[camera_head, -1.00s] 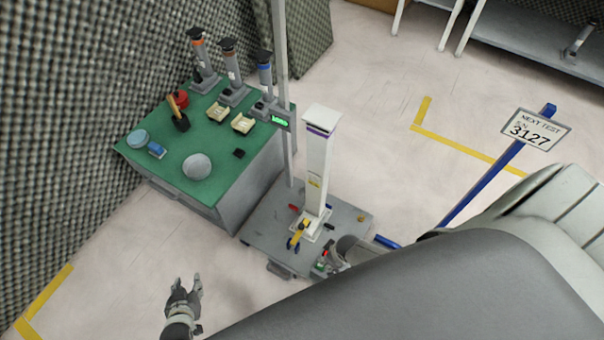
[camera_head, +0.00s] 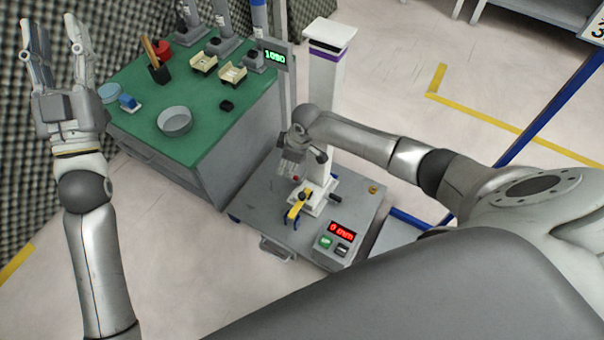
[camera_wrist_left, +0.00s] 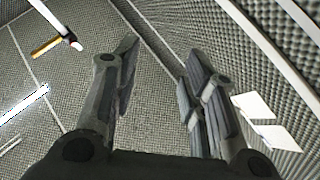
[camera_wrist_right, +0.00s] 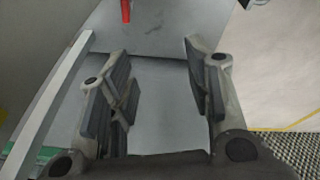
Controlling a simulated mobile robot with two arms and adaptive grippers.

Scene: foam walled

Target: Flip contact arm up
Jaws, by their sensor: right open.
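A white column (camera_head: 326,75) stands on a grey plate (camera_head: 350,195). A yellow and black lever-like part (camera_head: 295,208) sits at its foot; I cannot tell for certain which part is the contact arm. My right gripper (camera_head: 292,163) is in front of the column's lower part, above and behind the yellow part, and hides some of the base. In the right wrist view it is open and empty (camera_wrist_right: 157,60), with a red part (camera_wrist_right: 126,11) beyond its fingers. My left gripper (camera_head: 58,50) is open and empty, raised at the far left, away from the column.
A panel (camera_head: 339,238) with a red display and buttons stands on the plate's front right. A thin post carries a green display (camera_head: 275,57). Left is a green-topped bench (camera_head: 215,120) with a round dish (camera_head: 174,121) and tools. Foam walls stand behind it.

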